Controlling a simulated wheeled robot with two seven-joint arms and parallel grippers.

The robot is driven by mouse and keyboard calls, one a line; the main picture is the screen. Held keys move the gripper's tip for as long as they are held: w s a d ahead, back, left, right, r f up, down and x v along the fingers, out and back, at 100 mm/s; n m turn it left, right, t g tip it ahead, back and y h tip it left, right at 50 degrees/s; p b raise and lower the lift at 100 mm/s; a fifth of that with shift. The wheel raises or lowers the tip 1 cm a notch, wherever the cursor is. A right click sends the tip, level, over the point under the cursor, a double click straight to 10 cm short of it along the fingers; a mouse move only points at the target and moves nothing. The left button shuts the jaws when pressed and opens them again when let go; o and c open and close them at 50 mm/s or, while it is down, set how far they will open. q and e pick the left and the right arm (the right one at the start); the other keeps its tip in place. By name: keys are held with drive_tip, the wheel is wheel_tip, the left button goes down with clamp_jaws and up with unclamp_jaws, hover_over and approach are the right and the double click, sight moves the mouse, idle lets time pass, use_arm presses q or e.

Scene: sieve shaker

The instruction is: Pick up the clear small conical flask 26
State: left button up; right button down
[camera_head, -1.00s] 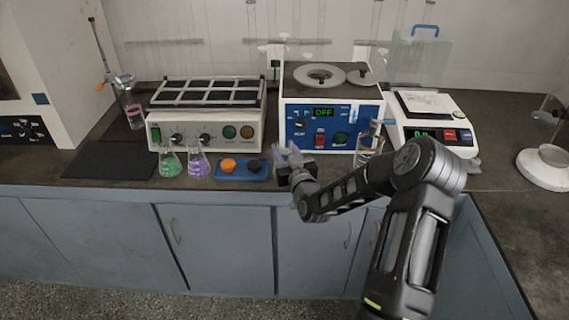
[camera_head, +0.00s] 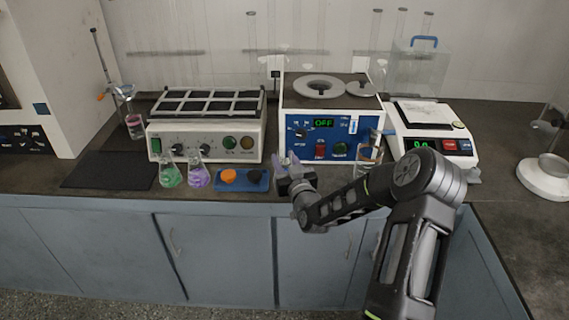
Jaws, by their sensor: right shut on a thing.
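My right gripper (camera_head: 289,164) is low at the front of the counter, before the left part of the blue-fronted device. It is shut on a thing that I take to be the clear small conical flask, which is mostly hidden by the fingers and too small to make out. Two other conical flasks stand upright to the left: one with green liquid (camera_head: 170,175) and one with purple liquid (camera_head: 199,176). My left gripper is not in view.
A blue tray (camera_head: 243,187) with an orange and a dark piece lies just left of my gripper. Behind stand a white box with dark panels (camera_head: 205,145), the blue-fronted device (camera_head: 350,126) and a balance (camera_head: 437,143). A black mat (camera_head: 108,171) lies left.

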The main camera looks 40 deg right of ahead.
drive_tip(key=shift+r, duration=0.2)
wheel_tip(320, 180, up, 9)
drive_tip(key=shift+r+b, duration=0.2)
drive_tip(key=shift+b, duration=0.2)
idle(0.4)
idle(0.8)
wheel_tip(320, 180, up, 5)
drive_tip(key=shift+r+p, duration=0.1)
drive_tip(key=shift+p, duration=0.85)
drive_tip(key=shift+w, duration=0.1)
